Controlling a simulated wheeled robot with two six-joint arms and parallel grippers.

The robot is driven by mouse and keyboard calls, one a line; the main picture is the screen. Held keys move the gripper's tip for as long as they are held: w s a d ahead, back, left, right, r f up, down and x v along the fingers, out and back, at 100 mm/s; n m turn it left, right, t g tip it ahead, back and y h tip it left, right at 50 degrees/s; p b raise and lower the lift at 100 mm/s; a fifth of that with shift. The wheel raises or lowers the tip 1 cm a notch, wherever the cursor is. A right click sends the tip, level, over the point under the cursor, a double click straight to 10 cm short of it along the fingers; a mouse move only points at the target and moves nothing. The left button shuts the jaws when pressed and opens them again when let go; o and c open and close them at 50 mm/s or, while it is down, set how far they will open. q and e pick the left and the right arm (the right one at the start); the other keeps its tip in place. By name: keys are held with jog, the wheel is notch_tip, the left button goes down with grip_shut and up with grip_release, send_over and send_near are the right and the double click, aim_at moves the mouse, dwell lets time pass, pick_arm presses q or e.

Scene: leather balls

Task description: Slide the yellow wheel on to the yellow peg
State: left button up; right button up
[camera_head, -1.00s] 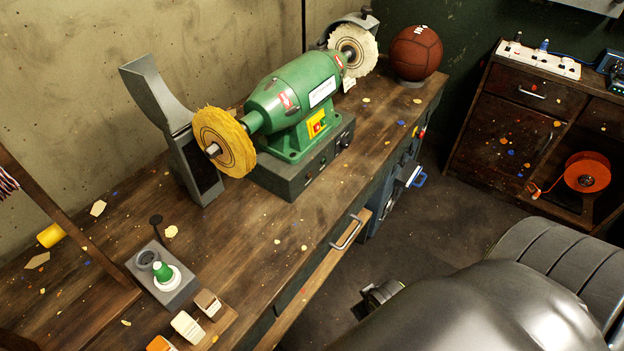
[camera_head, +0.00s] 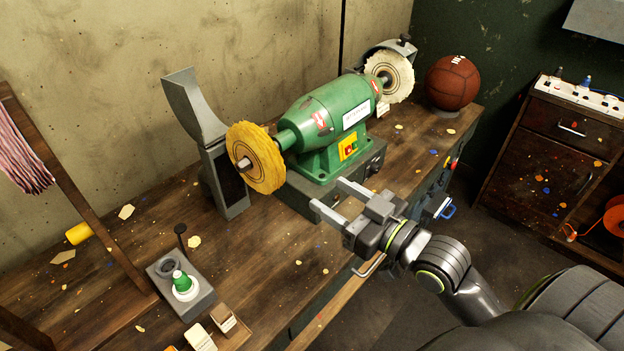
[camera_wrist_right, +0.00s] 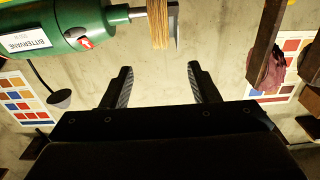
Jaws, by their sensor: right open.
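The yellow wheel (camera_head: 256,158), a fluffy buffing wheel, sits on the left spindle of the green buffing machine. It also shows edge-on at the top of the right wrist view (camera_wrist_right: 159,24). A short yellow peg (camera_head: 78,233) lies level beside the wooden post at the left of the head view. My right gripper (camera_head: 326,196) is open and empty. It is in front of the machine, to the right of the yellow wheel and apart from it. In the right wrist view its two fingers (camera_wrist_right: 158,70) are spread with nothing between them. My left gripper is not seen.
The green machine (camera_head: 330,120) carries a white wheel (camera_head: 397,78) on its right. A grey scoop-shaped guard (camera_head: 205,130) stands behind the yellow wheel. A grey block (camera_head: 178,290) with a green-topped bottle and a brown ball (camera_head: 452,82) are on the bench.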

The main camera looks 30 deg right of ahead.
aim_at(277, 162)
jog(key=p+x, duration=0.2)
jog(key=x, duration=1.5)
jog(key=shift+f, duration=0.1)
grip_shut()
